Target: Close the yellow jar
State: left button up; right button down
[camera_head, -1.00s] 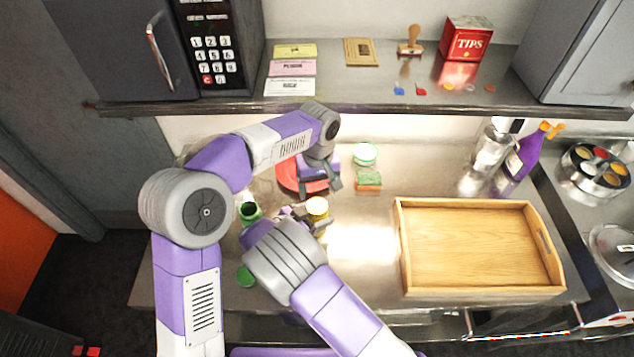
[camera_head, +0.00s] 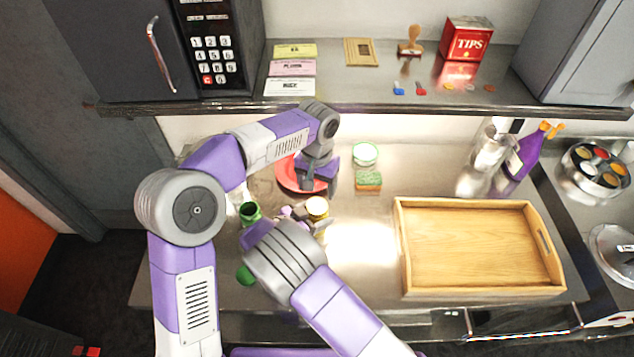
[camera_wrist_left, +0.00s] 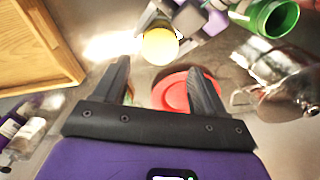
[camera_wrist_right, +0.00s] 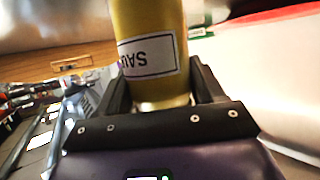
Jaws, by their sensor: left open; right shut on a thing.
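The yellow jar (camera_head: 317,210) stands upright near the middle of the counter. My right gripper (camera_head: 307,217) is shut on its side; in the right wrist view the jar (camera_wrist_right: 150,30) with its white label sits between the fingers (camera_wrist_right: 160,88). The jar's round yellow top shows in the left wrist view (camera_wrist_left: 160,46); I cannot tell whether it is a lid or contents. My left gripper (camera_head: 318,183) is open and empty, beyond the jar and over the edge of a red disc (camera_head: 290,176). The disc also shows between its fingers (camera_wrist_left: 172,94). I cannot make out a separate yellow lid.
An open green jar (camera_head: 250,211) stands left of the yellow jar, with a green lid (camera_head: 245,275) nearer the front. A sponge (camera_head: 369,181) and green-rimmed container (camera_head: 364,153) lie behind to the right. A wooden tray (camera_head: 403,250) fills the right side. A shelf (camera_head: 350,105) overhangs the back.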

aim_at(317, 205)
pick_arm(q)
notch_tip(317, 205, down, 7)
jog(key=shift+f, duration=0.1)
dwell(0.3)
jog(key=c, duration=0.9)
jog(key=m, duration=1.3)
jog(key=shift+m, duration=0.3)
